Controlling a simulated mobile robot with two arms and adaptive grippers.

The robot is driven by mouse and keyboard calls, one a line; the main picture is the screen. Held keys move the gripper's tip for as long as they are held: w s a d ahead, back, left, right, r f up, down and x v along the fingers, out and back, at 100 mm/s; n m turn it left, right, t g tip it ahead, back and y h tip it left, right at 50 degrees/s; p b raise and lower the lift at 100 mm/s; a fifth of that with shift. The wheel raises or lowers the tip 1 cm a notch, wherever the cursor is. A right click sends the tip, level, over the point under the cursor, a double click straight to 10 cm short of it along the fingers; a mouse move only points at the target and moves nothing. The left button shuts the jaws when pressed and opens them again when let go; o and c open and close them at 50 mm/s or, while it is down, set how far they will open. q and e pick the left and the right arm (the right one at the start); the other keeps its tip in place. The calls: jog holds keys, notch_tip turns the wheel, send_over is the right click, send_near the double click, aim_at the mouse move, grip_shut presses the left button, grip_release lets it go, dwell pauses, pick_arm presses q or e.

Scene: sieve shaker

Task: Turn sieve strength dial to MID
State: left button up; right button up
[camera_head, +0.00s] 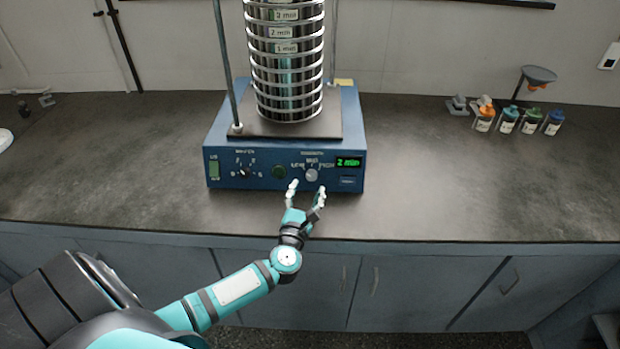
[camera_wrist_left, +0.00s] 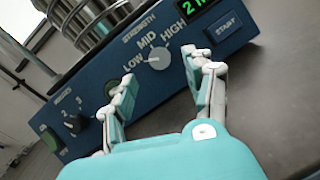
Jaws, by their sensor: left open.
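The strength dial (camera_head: 311,175) is a small light grey knob on the blue front panel of the sieve shaker (camera_head: 225,150). In the left wrist view the dial (camera_wrist_left: 158,58) sits below the labels LOW, MID and HIGH. I cannot tell which label it points to. My left gripper (camera_head: 307,188) is open and empty in front of the panel, just below the dial. In the left wrist view its two fingers (camera_wrist_left: 158,78) stand apart on either side of the dial, with the dial beyond them and no contact visible. My right gripper is not in view.
A green display (camera_head: 348,162) reads 2 min, above the START button (camera_head: 348,180). A dark green round part (camera_head: 279,172) and a timer knob (camera_head: 245,173) are left of the dial. A sieve stack (camera_head: 287,75) stands on top. Several small bottles (camera_head: 508,120) stand at right; the counter between is clear.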

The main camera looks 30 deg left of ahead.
aim_at(311, 178)
pick_arm(q)
jog(key=x, duration=0.5)
grip_shut()
dwell(0.3)
